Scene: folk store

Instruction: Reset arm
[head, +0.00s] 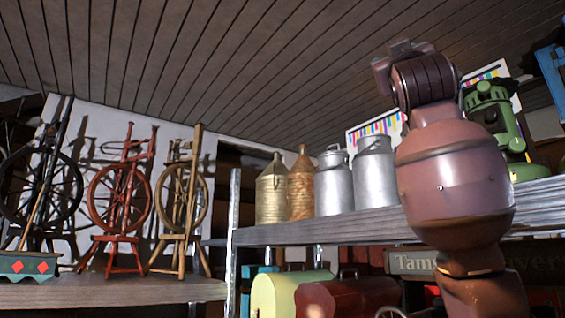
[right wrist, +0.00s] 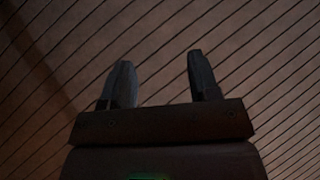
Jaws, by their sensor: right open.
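My right gripper (right wrist: 159,60) shows in the right wrist view with its two fingers apart and nothing between them. Behind the fingers there is only the slatted ceiling (right wrist: 60,75). In the head view one of my arms (head: 455,180) rises on the right side, in front of the shelf. No gripper fingers can be made out there. My left gripper is in neither view.
A shelf (head: 335,233) holds two metal milk cans (head: 375,175) and two tan jugs (head: 271,190). A green machine (head: 497,120) stands behind my arm. Several spinning wheels (head: 120,200) stand on a left shelf (head: 130,291). Red and cream containers (head: 285,298) sit below.

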